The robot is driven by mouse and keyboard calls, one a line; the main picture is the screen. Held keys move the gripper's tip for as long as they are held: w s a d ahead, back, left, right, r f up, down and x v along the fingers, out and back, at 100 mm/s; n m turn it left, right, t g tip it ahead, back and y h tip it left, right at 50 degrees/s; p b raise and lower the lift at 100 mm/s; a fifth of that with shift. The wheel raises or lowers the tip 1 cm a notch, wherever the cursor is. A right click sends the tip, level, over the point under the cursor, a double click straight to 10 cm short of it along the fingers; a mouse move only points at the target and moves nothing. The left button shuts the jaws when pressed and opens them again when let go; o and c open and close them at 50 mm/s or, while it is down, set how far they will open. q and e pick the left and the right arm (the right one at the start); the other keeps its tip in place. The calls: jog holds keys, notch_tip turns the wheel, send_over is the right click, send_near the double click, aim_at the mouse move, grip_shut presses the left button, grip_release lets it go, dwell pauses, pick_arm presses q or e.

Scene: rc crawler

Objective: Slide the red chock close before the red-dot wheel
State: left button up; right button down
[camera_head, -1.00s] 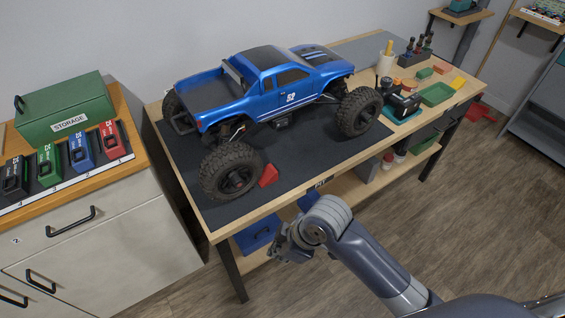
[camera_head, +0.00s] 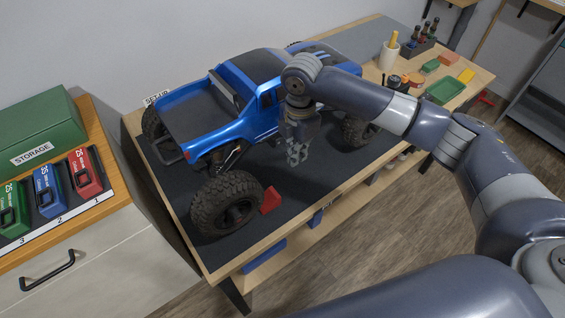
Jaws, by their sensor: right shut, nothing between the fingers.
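The red chock (camera_head: 270,200) is a small wedge on the dark mat (camera_head: 290,208), close to the right side of the near left wheel (camera_head: 228,203). I cannot tell whether they touch. A small red mark shows at that wheel's hub. The blue crawler truck (camera_head: 247,108) stands on the mat. My right gripper (camera_head: 294,160) points down beside the truck's side, above the mat, to the right of and farther back than the chock. It is shut and empty. My right arm hides part of the truck's front and part of the other near wheel (camera_head: 357,131). My left gripper is not in view.
The workbench (camera_head: 240,262) has a green tray (camera_head: 445,90), a pen cup (camera_head: 389,54) and small blocks at its far right. A storage cabinet with a green box (camera_head: 40,130) and colored battery packs stands at the left. The mat in front of the chock is clear.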

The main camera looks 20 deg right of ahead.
aim_at(285, 193)
jog(key=s+f, duration=0.1)
jog(key=f, duration=0.2)
jog(key=shift+s+f, duration=0.15)
jog(key=shift+s, duration=0.25)
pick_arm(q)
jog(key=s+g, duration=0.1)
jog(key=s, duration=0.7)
pick_arm(e)
jog(key=f, duration=0.3)
jog(key=shift+w+f+p, duration=0.2)
jog(key=shift+f+p, duration=0.2)
jog(key=shift+w+a+f, duration=0.1)
jog(key=shift+f, duration=0.85)
jog(key=a, duration=0.1)
jog(key=s+a+p, duration=0.1)
jog(key=a, duration=0.1)
jog(key=shift+s, duration=0.1)
jog(key=shift+a, duration=0.25)
jog(key=shift+s+a+p, duration=0.1)
jog(key=shift+p, duration=0.2)
jog(key=shift+s+a+p, duration=0.25)
jog(key=shift+a+p, duration=0.3)
jog(key=shift+a, duration=0.05)
jog(key=shift+s+a, duration=0.1)
jog(key=shift+a, duration=0.25)
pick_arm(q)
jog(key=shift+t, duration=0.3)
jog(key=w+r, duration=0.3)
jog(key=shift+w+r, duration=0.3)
